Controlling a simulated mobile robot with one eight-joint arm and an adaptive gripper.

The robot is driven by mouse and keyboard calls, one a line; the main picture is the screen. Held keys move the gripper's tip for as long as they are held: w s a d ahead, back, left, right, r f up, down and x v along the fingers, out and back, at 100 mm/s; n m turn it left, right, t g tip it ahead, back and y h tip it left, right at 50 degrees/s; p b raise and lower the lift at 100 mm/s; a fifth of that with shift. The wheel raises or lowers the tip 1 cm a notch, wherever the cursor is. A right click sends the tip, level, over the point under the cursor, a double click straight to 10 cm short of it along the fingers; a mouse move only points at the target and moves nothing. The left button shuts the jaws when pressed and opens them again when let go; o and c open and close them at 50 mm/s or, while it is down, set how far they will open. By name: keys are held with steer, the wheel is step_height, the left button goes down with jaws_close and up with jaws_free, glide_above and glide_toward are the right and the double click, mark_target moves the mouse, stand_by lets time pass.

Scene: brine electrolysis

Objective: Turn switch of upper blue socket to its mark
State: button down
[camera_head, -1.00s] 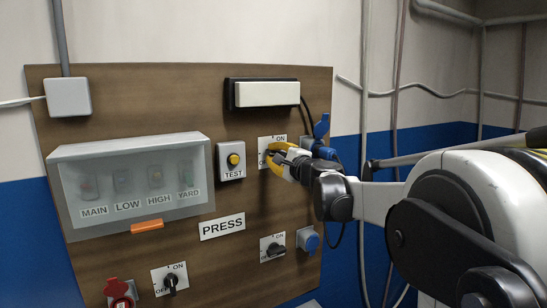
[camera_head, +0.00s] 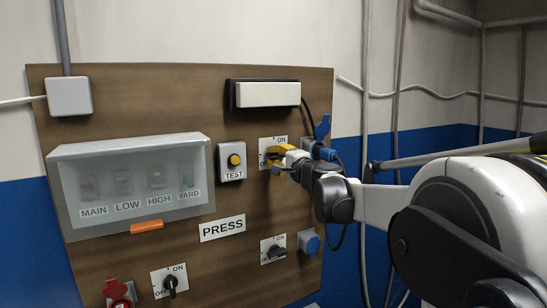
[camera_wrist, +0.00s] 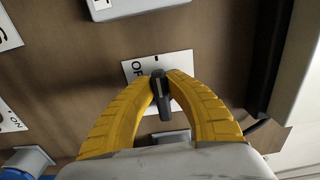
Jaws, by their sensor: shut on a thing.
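The upper switch sits on a white plate (camera_head: 266,143) marked ON, left of the upper blue socket (camera_head: 322,127), whose lid stands raised. My gripper (camera_head: 277,155) is at this plate, its yellow fingers covering much of it. In the wrist view, my gripper (camera_wrist: 162,80) has its yellow fingers closed on both sides of the dark switch handle (camera_wrist: 164,101). The handle's end points toward the bottom of that view. The plate (camera_wrist: 131,67) shows part of the word OFF beside the fingers. I cannot tell whether the handle lines up with its mark.
A TEST button box (camera_head: 232,161) stands close left of the plate. A white fixture (camera_head: 267,94) is above. A lower switch (camera_head: 276,252) and lower blue socket (camera_head: 309,242) sit below. A clear breaker cover (camera_head: 130,185) is farther left. Cables hang right of the board.

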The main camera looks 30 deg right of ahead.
steer(key=c, duration=1.4)
jaws_free()
steer(key=s, duration=1.2)
steer(key=shift+d, duration=0.2)
steer(key=s+a+f+n+g+y+b, duration=0.15)
steer(key=s+a+f+n+b, duration=0.3)
steer(key=f, duration=0.45)
steer(key=s+a+f+n+g+y+b, duration=0.1)
steer(key=s+a+f+n+g+b, duration=0.15)
steer(key=a+f+b, duration=0.5)
steer(key=s+a+f+n+g+y+b, duration=0.1)
steer(key=s+a+f+n+g+b, duration=0.2)
steer(key=a+f, duration=0.65)
steer(key=s+f+n+g+h+b, duration=0.1)
steer(key=s+f+b, duration=0.4)
steer(key=f, duration=0.5)
steer(key=s+d+f+n+g+h+b, duration=0.1)
steer(key=s+f+n+b, duration=0.3)
steer(key=f, duration=0.6)
steer(key=s+f+n+g+h+b, duration=0.2)
steer(key=s+f+b, duration=0.4)
steer(key=s+f, duration=0.2)
step_height(320, 180, down, 2)
steer(key=shift+d, duration=0.15)
